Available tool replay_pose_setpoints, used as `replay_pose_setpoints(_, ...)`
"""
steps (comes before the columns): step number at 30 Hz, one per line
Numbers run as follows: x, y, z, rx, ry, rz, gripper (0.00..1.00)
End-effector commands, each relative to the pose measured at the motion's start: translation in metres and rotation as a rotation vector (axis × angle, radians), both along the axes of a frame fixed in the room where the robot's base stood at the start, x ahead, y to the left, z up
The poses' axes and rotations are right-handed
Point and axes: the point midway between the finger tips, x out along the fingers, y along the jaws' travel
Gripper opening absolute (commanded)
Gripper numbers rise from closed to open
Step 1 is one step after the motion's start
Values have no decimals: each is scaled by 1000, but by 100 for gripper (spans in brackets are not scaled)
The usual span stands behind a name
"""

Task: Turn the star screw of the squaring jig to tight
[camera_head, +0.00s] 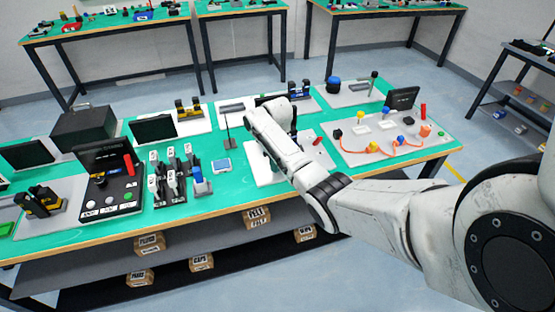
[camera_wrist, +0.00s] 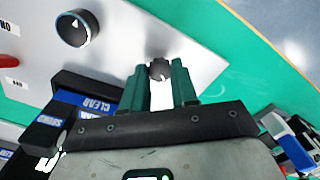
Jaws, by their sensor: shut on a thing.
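In the wrist view, the star screw (camera_wrist: 158,69) is a small dark knob with a lobed edge on the light grey plate (camera_wrist: 180,55) of the jig. My gripper (camera_wrist: 160,76) has its two green fingers on either side of the knob, shut on it. The fingers hide part of the knob, and I cannot read how tight it is. In the head view my arm reaches over the white board (camera_head: 262,176) on the green table, and it hides the screw and my fingertips.
A round black knob (camera_wrist: 76,28) stands on the plate at upper left, with a red part (camera_wrist: 8,58) by the left edge. Black blocks with blue CLEAR labels (camera_wrist: 97,102) lie close left of my gripper. A board with an orange cable (camera_head: 380,150) is to the right.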

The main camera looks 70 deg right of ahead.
Motion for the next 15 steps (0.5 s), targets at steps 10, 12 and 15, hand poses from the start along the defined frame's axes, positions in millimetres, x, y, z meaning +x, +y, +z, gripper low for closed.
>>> replay_pose_setpoints(10,1,1,1,1,0,-328,0)
replay_pose_setpoints(12,1,1,1,1,-1,-393,0)
replay_pose_setpoints(15,1,1,1,0,-1,-485,0)
